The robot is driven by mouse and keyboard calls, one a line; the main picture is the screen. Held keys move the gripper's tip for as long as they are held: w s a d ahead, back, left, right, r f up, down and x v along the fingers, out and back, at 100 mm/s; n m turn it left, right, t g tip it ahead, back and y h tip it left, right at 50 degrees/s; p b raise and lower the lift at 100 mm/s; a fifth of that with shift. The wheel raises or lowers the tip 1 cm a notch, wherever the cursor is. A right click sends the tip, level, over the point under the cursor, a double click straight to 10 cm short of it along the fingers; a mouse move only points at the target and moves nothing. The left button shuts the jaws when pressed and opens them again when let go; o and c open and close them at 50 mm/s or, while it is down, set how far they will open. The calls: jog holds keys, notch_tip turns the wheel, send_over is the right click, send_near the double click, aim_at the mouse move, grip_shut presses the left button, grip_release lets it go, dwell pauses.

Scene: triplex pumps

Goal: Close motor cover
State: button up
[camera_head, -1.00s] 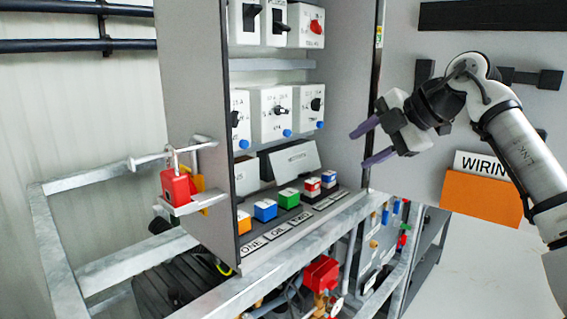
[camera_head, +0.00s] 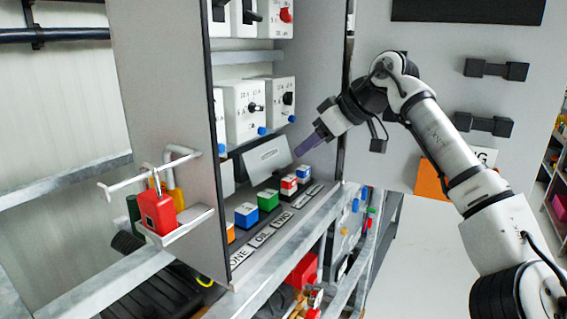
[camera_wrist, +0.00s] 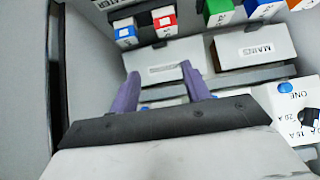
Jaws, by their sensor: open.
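A light grey cover flap with a slot (camera_head: 266,155) stands tilted up inside the cabinet, above the row of coloured buttons. It carries no readable motor label. It also shows in the wrist view (camera_wrist: 165,62), beyond my fingers. My gripper (camera_head: 305,145) is open and empty, just right of this flap in the head view. In the wrist view its two purple fingers (camera_wrist: 160,69) are spread, with the flap behind them; whether they touch it, I cannot tell. A second cover, labelled MAINS (camera_wrist: 265,45), sits beside it and is partly hidden in the head view.
Blue, green and red-white buttons (camera_head: 268,199) line the ledge below the flap. Switch boxes (camera_head: 245,108) hang above it. The cabinet side walls (camera_head: 165,90) bound the space left and right.

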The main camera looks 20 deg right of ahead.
aim_at(279, 170)
jog(key=p+x, duration=0.1)
jog(key=x, duration=0.8)
jog(key=shift+w+f, duration=0.1)
grip_shut()
